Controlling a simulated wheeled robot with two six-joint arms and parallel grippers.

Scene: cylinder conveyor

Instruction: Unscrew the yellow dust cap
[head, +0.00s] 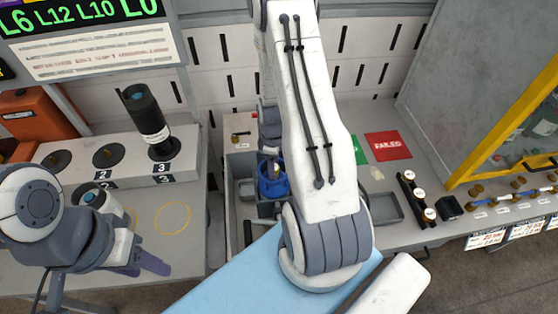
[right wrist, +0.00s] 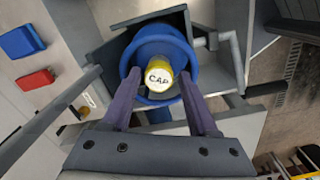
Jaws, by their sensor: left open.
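The yellow dust cap (right wrist: 159,74), with a white top marked CAP, sits in the middle of a round blue holder (right wrist: 151,42) in the right wrist view. My right gripper (right wrist: 160,78) is open, with one purple finger on each side of the cap. Small gaps seem to show between the fingertips and the cap; contact is hard to tell. The blue holder also shows in the head view (head: 272,186), partly behind my right arm. Whatever is under the cap is hidden. My left gripper (head: 146,264) is open and empty over the left table.
A black cylinder (head: 146,112) stands on the numbered rack (head: 180,148) at spot 3. A grey tray (head: 385,208), a red FAILED pad (head: 387,145) and a black block with white-topped pieces (head: 414,195) lie to the right. A yellow-framed case (head: 490,140) bounds the right side.

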